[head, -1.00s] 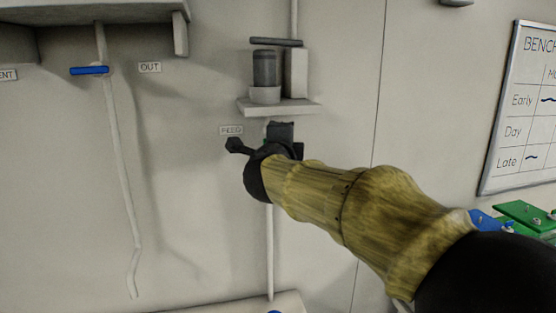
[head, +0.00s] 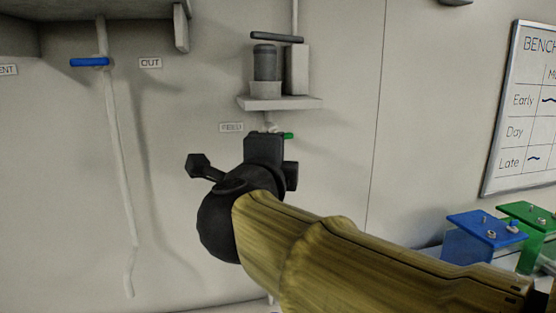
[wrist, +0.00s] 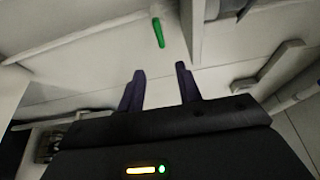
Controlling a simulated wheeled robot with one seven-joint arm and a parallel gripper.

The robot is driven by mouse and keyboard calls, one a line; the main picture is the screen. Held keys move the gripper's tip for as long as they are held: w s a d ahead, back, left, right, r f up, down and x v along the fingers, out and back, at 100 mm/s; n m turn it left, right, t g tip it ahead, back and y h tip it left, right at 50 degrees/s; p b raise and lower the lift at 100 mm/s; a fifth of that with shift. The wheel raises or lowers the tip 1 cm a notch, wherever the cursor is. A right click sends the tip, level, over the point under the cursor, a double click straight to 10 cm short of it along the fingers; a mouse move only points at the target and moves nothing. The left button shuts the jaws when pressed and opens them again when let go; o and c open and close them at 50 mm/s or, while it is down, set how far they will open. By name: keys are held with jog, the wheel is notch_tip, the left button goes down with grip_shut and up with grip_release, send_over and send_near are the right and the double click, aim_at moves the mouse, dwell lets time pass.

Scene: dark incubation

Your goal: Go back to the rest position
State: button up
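My gripper shows in the wrist view (wrist: 160,70) with its two dark fingers apart and nothing between them. A green handle (wrist: 158,32) lies beyond the fingertips there, apart from them. In the head view my gripper's dark body (head: 265,150) is in front of the wall, below a small shelf, and its fingers are hidden. The end of the green handle (head: 287,135) shows just past it, on the pipe under the shelf, near the FEED label (head: 231,127).
The small shelf (head: 280,104) holds a grey cylinder (head: 265,62). A blue handle (head: 89,62) sits on a pipe at the left, by the OUT label (head: 150,63). Blue-topped (head: 486,229) and green-topped (head: 530,214) boxes stand at the right, close to my arm. A whiteboard (head: 520,110) hangs above them.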

jog(key=shift+w, duration=0.1)
jog(key=w+d+f+n+g+y, duration=0.25)
jog(key=f+n, duration=0.35)
jog(key=f, duration=0.4)
jog(key=w+d+f+n+g+y, duration=0.25)
jog(key=f+n, duration=0.45)
jog(key=f, duration=0.4)
jog(key=s+d+f+n+g+h, duration=0.1)
jog(key=s+d+f+n+g, duration=0.1)
jog(key=f, duration=0.5)
jog(key=s+d+f+n+g+h, duration=0.1)
jog(key=s+d+f+n+g, duration=0.1)
jog(key=s+d+f+g, duration=0.2)
jog(key=s+d+f+n+g+h, duration=0.1)
jog(key=s+d+f+n+g, duration=0.1)
jog(key=s+d+f+g, duration=0.2)
jog(key=s+d+f, duration=0.3)
jog(key=s+f, duration=0.3)
jog(key=f, duration=0.1)
jog(key=shift+s+f, duration=0.2)
jog(key=shift+s, duration=0.1)
jog(key=shift+w, duration=0.1)
